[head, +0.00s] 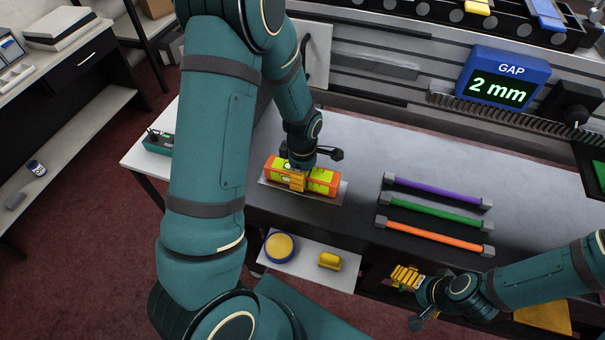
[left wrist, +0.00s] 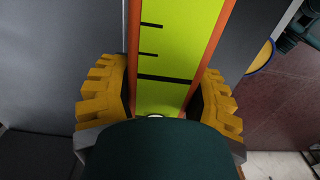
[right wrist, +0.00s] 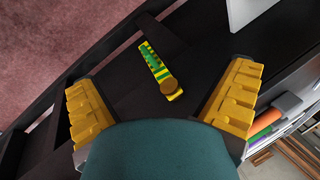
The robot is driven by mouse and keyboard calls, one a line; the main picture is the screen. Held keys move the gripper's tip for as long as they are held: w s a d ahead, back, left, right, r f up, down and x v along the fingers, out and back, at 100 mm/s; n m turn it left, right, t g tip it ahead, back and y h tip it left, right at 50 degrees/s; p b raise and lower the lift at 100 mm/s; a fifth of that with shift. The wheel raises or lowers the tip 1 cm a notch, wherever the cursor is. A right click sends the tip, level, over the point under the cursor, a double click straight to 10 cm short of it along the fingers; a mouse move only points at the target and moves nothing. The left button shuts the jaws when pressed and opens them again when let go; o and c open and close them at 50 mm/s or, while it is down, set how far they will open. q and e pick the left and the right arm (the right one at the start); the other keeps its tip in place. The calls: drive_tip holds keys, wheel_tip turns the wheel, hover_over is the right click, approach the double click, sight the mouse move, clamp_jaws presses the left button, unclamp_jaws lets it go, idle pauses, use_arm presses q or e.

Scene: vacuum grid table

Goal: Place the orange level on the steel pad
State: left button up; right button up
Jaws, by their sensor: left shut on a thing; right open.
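The orange level (head: 322,181), with yellow-green faces and orange edges, lies along the steel pad (head: 338,198) at the left part of the table. My left gripper (head: 298,180) is shut on the level around its middle. In the left wrist view the level (left wrist: 168,60) runs between the two yellow fingers of the left gripper (left wrist: 160,100). The level looks on or just above the pad; the contact is hidden. The pad's grey edge shows in front of the level. My right gripper (head: 408,278) is open and empty beyond the table's front edge, at right.
Purple (head: 437,191), green (head: 434,211) and orange (head: 434,233) bars with grey ends lie on the table right of the level. A lower white shelf (head: 300,262) holds a round blue-yellow item (head: 280,246) and a yellow item (head: 329,260). A display (head: 503,78) reads GAP 2 mm.

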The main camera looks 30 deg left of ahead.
use_arm(q)
drive_tip(key=shift+f, duration=0.15)
drive_tip(key=o, duration=1.3)
wheel_tip(320, 180, up, 12)
drive_tip(key=p, duration=0.3)
